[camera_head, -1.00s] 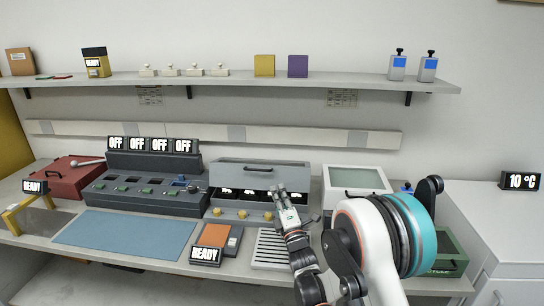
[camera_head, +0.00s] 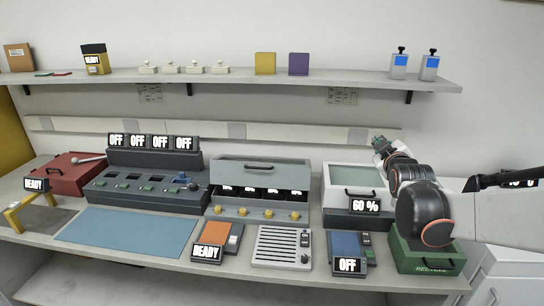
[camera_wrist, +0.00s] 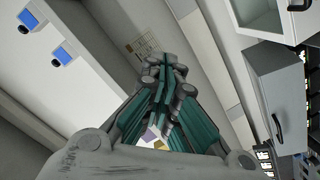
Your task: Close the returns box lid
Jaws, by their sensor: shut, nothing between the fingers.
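No box carries a readable returns label, so I cannot tell for certain which one is the returns box. A red box (camera_head: 74,178) at the far left looks closed, with a pale-ended handle on top. A white box (camera_head: 340,195) at right centre has a pale top panel and a front handle. A green box (camera_head: 426,262) marked RECYCLE stands at the front right, partly hidden by my arm. My gripper (camera_head: 379,143) is raised above and behind the white box, near the wall. In the wrist view its teal fingers (camera_wrist: 165,75) are shut and empty.
A grey unit (camera_head: 260,170) with a raised handled lid and yellow knobs stands at bench centre. A dark slotted console (camera_head: 150,195) is left of it. A wall shelf (camera_head: 230,82) holds stamps, blocks and two blue-screened devices. The blue mat (camera_head: 125,232) is clear.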

